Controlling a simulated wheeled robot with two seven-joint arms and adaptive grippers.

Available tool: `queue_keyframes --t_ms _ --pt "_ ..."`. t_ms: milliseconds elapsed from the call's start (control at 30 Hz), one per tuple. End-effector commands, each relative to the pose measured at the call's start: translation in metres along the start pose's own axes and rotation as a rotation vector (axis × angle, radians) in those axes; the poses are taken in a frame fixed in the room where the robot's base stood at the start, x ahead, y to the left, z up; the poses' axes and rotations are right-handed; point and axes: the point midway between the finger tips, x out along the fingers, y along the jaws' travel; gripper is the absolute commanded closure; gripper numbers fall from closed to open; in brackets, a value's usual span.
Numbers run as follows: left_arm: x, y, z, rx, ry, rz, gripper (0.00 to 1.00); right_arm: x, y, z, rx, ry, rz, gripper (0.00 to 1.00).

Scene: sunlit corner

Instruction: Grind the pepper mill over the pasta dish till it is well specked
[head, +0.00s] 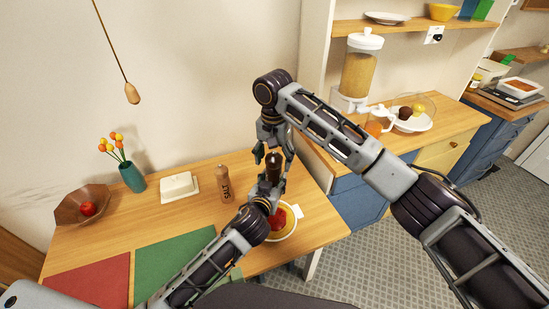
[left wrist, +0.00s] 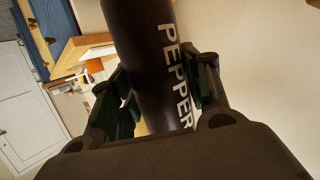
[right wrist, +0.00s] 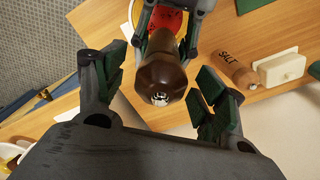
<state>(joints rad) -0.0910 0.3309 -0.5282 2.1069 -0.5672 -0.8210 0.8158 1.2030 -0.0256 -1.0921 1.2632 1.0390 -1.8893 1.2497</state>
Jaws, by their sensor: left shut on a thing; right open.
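The dark brown pepper mill (head: 273,162) stands upright over the pasta dish (head: 284,222), a pale plate with red sauce. My left gripper (head: 270,186) is shut around the mill's body; the left wrist view shows the mill's dark side (left wrist: 150,60) with PEPPER lettering. My right gripper (head: 272,150) is above, pointing down, with its fingers apart around the mill's top. In the right wrist view the mill's knob (right wrist: 162,82) lies between the open fingers, with gaps on both sides. The left arm and gripper hide much of the dish, so any specks cannot be made out.
A salt mill (head: 225,184) and a white butter dish (head: 179,187) stand left of the pepper mill. A teal vase (head: 132,177), a wooden bowl (head: 84,205), a green mat (head: 172,262) and a red mat (head: 92,284) lie farther left. A counter with a dispenser (head: 360,70) is behind right.

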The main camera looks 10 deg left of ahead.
Motion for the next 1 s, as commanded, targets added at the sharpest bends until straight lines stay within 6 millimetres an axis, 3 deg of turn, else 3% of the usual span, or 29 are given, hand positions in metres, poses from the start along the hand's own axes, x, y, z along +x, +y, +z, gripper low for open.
queue_keyframes --t_ms 267,600,1000 --pt "0.000 0.000 -0.001 0.000 0.003 0.001 0.85 -0.017 -0.001 0.000 -0.001 0.001 -0.003 0.29" --pt "0.000 0.001 -0.001 0.000 0.003 0.001 0.85 -0.064 -0.001 0.000 0.000 0.002 -0.002 0.29" --pt "0.000 0.001 -0.001 0.000 0.002 0.001 0.85 -0.105 0.000 -0.001 0.001 0.003 0.001 0.29"
